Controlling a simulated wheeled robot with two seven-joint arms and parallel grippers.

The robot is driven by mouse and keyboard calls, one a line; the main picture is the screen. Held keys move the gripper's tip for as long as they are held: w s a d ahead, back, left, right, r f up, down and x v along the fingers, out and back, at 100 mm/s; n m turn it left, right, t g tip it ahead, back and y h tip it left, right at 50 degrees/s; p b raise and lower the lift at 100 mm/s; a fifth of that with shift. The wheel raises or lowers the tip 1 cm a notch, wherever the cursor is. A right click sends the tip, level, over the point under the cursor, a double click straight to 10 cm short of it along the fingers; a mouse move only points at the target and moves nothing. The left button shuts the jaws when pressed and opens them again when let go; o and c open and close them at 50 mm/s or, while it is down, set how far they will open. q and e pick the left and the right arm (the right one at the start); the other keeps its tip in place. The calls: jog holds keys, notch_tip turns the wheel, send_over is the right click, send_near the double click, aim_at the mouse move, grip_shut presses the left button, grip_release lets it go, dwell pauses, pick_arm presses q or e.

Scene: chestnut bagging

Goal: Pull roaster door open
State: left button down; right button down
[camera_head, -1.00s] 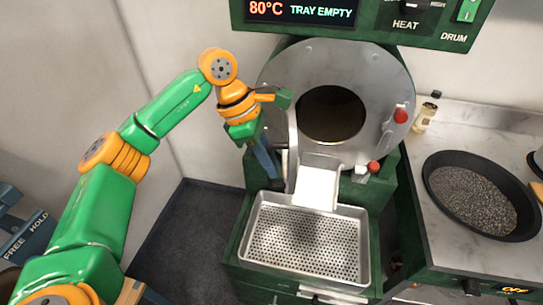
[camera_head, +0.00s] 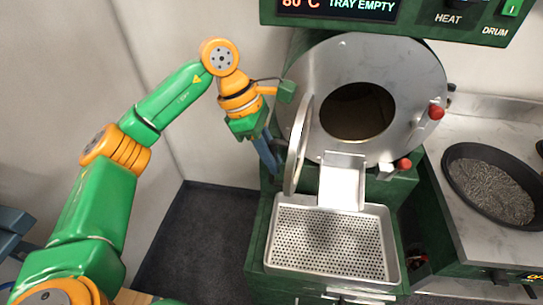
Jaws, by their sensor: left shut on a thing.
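The roaster (camera_head: 415,75) has a round steel front with a dark round opening (camera_head: 357,110). Its round door (camera_head: 298,150) stands swung out to the left of the opening and shows nearly edge-on. My left gripper (camera_head: 272,160) is at the left side of the door, shut on the door's handle. The handle itself is mostly hidden by the fingers. My right gripper is not in view.
A steel chute (camera_head: 342,182) slopes below the opening to a perforated tray (camera_head: 384,250). Red knobs (camera_head: 436,112) sit at the roaster's right. A dark pan (camera_head: 450,180) of grey grains rests on the right counter (camera_head: 455,225). Floor is clear at left.

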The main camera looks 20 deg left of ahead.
pick_arm(q)
jog(key=c, duration=0.8)
grip_release()
jog(key=shift+c, duration=0.2)
jog(key=v, duration=0.7)
jog(key=shift+b, duration=0.35)
